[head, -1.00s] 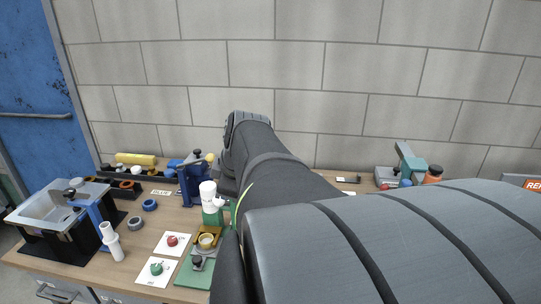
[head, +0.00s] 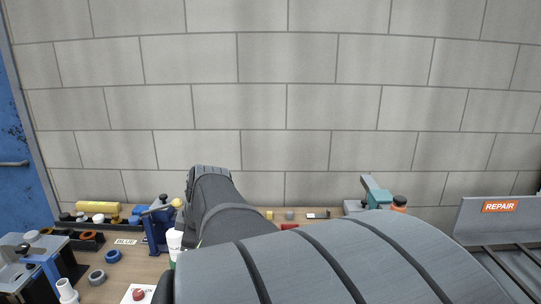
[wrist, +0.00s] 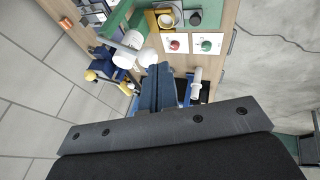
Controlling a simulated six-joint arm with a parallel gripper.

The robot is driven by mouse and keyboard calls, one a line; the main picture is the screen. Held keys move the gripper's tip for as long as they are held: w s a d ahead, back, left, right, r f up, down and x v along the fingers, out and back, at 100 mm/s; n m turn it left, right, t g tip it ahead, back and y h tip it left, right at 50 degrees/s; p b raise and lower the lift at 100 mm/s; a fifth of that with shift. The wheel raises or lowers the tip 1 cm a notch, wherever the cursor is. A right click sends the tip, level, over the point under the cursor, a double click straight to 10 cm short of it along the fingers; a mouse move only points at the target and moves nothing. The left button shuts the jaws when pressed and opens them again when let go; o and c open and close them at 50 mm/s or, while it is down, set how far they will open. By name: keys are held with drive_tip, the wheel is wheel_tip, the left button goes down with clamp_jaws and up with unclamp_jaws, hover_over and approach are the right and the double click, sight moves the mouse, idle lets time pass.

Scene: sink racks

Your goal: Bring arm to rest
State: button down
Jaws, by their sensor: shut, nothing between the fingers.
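My gripper (wrist: 160,80) shows in the wrist view, its two dark blue-grey fingers together with nothing between them. It is above the bench and apart from the things on it, as far as I can tell. In the head view the gripper itself is hidden; my own dark arm fills the lower middle and covers part of the bench.
The wooden bench (head: 140,265) runs along a block wall. At left are a blue vise (head: 157,228), a blue ring (head: 113,256), a grey ring (head: 97,277) and a yellow cylinder (head: 98,206). A teal tool (head: 377,195) and a REPAIR bin (head: 500,225) stand at right.

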drive_tip(key=shift+w+a+f+m+g, duration=0.1)
drive_tip(key=shift+w+a+f+g, duration=0.3)
drive_tip(key=shift+w, duration=0.45)
drive_tip(key=shift+w+a+f+m+g, duration=0.1)
drive_tip(key=shift+w+a+f+g, duration=0.15)
drive_tip(key=shift+w+a+g, duration=0.4)
drive_tip(key=shift+w+a+f+m+g, duration=0.1)
drive_tip(key=shift+w+a+f+g, duration=0.2)
drive_tip(key=shift+w, duration=0.7)
drive_tip(key=w+d+r+g, duration=0.2)
drive_tip(key=w+r+g, duration=0.1)
drive_tip(key=r, duration=0.6)
drive_tip(key=shift+w, duration=0.85)
drive_tip(key=shift+d+f, duration=0.1)
